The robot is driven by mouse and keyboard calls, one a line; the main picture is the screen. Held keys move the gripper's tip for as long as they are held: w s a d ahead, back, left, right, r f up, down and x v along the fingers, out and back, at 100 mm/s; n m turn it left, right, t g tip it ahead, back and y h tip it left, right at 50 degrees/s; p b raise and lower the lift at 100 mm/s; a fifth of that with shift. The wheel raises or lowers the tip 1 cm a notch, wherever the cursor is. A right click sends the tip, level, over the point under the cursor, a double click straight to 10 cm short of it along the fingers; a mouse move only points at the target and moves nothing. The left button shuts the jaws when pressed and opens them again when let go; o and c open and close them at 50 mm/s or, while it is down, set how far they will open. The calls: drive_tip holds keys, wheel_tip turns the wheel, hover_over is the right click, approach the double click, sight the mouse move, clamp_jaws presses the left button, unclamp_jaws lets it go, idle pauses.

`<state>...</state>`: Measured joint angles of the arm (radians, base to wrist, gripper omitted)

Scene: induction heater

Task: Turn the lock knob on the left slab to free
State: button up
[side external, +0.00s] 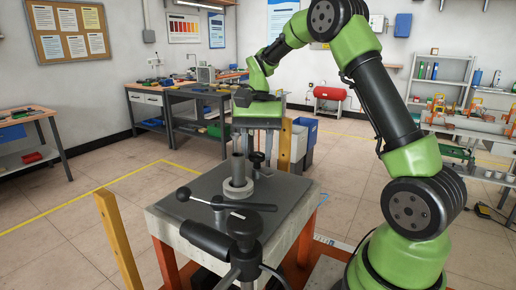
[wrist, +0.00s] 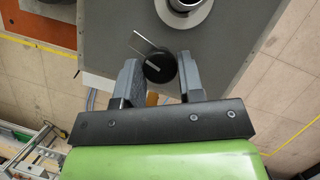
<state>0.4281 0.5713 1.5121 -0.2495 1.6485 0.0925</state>
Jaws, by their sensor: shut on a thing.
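The black round lock knob (wrist: 160,69) sits near the edge of a dark grey slab (wrist: 225,70), with a pale mark on its top. In the side external view the knob (side external: 257,158) stands on the far side of the slab (side external: 205,190), below my gripper (side external: 257,140). The contact between fingers and knob is too small to make out there.
A pale ring (side external: 238,187) with an upright grey tube (side external: 238,167) stands on the slab close to the knob. Black handles (side external: 225,203) cross the near side. Yellow posts (side external: 118,240) flank the stand. A workbench (side external: 185,95) stands behind, with open floor between.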

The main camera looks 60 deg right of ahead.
drive_tip(key=shift+n+g+h, duration=0.4)
drive_tip(key=shift+n+g, duration=0.1)
drive_tip(key=shift+n, duration=1.2)
drive_tip(key=o, duration=0.9)
drive_tip(key=shift+w, duration=0.1)
drive_tip(key=v, duration=0.7)
drive_tip(key=shift+w+r, duration=0.1)
drive_tip(key=shift+r, duration=0.15)
